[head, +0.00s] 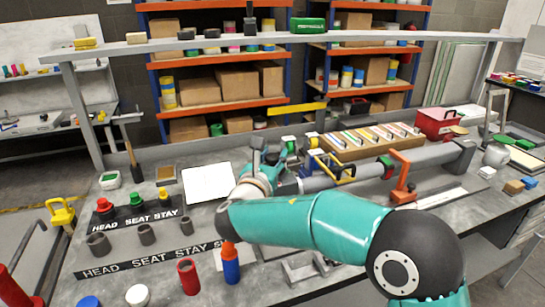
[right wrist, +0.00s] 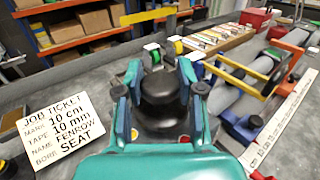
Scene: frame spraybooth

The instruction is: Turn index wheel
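I cannot pick out an index wheel for certain in either view. A grey tube (head: 425,158) lies in a stand, with a yellow clamp (head: 343,174), an orange clamp (head: 401,174) and a dark block (head: 459,155) at its far right end. My right gripper (head: 273,146) is at the tube's near left end; I cannot tell whether it touches it. My left gripper is out of view.
A job ticket (right wrist: 62,131) reading 10 cm, 10 mm, FENROW, SEAT lies left of the gripper. Yellow (right wrist: 178,45) and green tape rolls stand just beyond the fingers. A red box (head: 437,123) is at the back.

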